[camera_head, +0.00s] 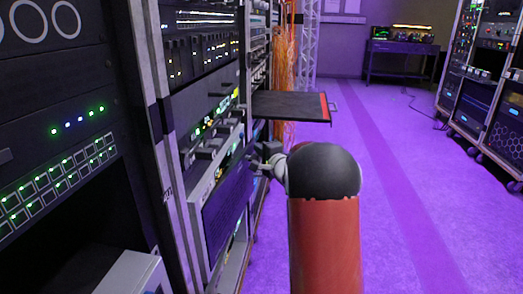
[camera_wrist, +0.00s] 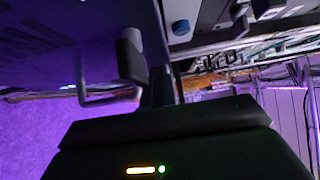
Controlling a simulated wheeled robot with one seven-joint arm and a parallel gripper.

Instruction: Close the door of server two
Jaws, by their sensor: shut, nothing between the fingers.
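I cannot tell for sure which unit is server two. A flat black panel (camera_head: 290,106) with a red front edge and a small handle sticks out level from the rack into the aisle. Lower and nearer, a dark blue panel (camera_head: 228,206) stands on the rack front. My gripper (camera_head: 262,160) is shut and empty, close to the rack beside the top of the blue panel and below the black one. In the wrist view, my gripper (camera_wrist: 148,62) is beside a dark purple panel (camera_wrist: 50,40) with a metal bar handle (camera_wrist: 108,97). Contact is unclear.
Rack units with green lights (camera_head: 60,180) fill the left. Orange cables (camera_head: 284,60) hang behind the black panel. More racks (camera_head: 485,80) stand at the right, and a table (camera_head: 400,48) at the back. The purple floor (camera_head: 400,180) between is clear.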

